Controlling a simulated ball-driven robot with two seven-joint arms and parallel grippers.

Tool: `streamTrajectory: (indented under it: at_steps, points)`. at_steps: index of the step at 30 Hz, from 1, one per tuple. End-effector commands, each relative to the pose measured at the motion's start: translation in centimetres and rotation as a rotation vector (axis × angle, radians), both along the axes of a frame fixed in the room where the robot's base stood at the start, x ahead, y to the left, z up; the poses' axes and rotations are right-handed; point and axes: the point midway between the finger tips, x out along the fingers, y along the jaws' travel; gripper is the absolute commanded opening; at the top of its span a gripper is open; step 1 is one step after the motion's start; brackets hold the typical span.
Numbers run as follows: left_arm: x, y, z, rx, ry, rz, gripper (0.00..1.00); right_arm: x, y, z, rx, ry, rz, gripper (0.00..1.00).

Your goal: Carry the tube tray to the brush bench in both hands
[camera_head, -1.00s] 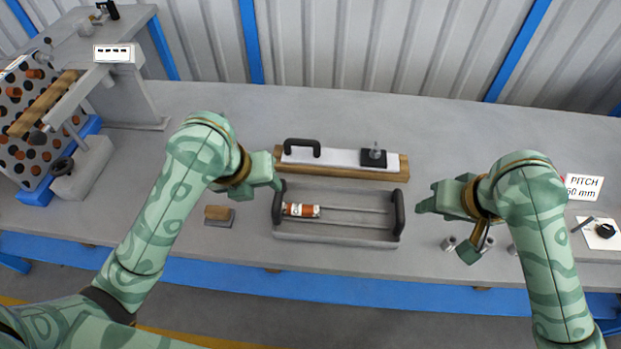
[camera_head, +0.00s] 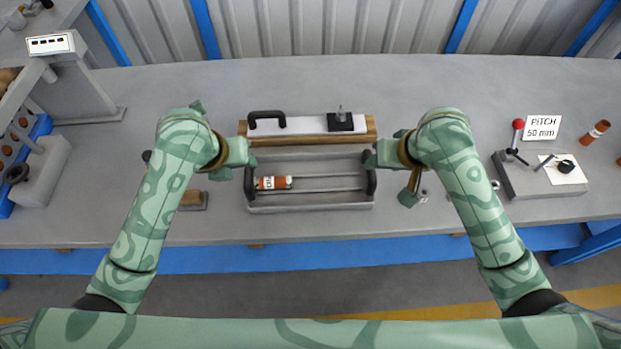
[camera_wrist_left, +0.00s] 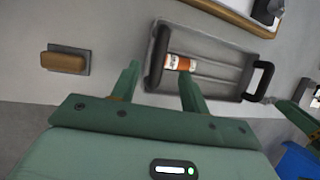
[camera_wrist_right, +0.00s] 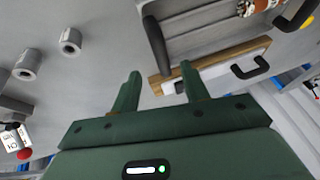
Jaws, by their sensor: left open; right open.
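The tube tray (camera_head: 310,206) is a grey open tray on the bench in front of me, with a black handle at each end. One orange-and-white tube (camera_head: 273,183) lies in its left part. My left gripper (camera_head: 250,160) is open beside the tray's left handle; in the left wrist view its fingers (camera_wrist_left: 158,82) reach towards that handle (camera_wrist_left: 158,55). My right gripper (camera_head: 372,160) is open at the right handle; in the right wrist view its fingers (camera_wrist_right: 160,75) are near that handle (camera_wrist_right: 156,45). I see neither gripper closed on a handle. The brush bench cannot be made out for certain.
A wooden board with a white plate and black handle (camera_head: 267,121) lies just behind the tray. A small wood-topped block (camera_head: 192,198) is left of it. Metal cylinders (camera_wrist_right: 70,41) stand to the right. A PITCH 50 mm sign (camera_head: 542,127) and lever box (camera_head: 520,181) are further right.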

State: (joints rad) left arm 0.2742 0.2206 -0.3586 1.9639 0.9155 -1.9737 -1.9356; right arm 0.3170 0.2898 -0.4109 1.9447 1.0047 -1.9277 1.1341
Motion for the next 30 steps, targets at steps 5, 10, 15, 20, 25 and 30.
streamTrajectory:
  at_steps: [5,10,15,20,25,30]
  points:
    - [1.4,-0.6,-3.2,-0.001,0.003,0.002,0.45,1.3,0.7,-3.2,-0.001,0.004,0.000,0.45]
    - [2.4,-1.0,-5.6,-0.001,0.002,0.001,0.45,2.2,1.3,-5.6,-0.001,0.003,0.000,0.45]
    - [3.0,-1.2,-6.9,-0.002,0.000,0.001,0.45,2.8,1.6,-6.9,0.000,0.001,0.000,0.45]
    - [3.2,-1.3,-7.3,-0.001,-0.001,0.000,0.45,3.0,1.7,-7.3,-0.001,0.001,0.001,0.45]
    - [3.2,-1.3,-7.3,-0.001,-0.001,0.001,0.45,3.0,1.7,-7.3,0.000,0.000,0.001,0.45]
    - [3.2,-1.3,-7.3,-0.001,-0.001,0.001,0.12,3.0,1.7,-7.3,0.000,0.001,0.000,0.12]
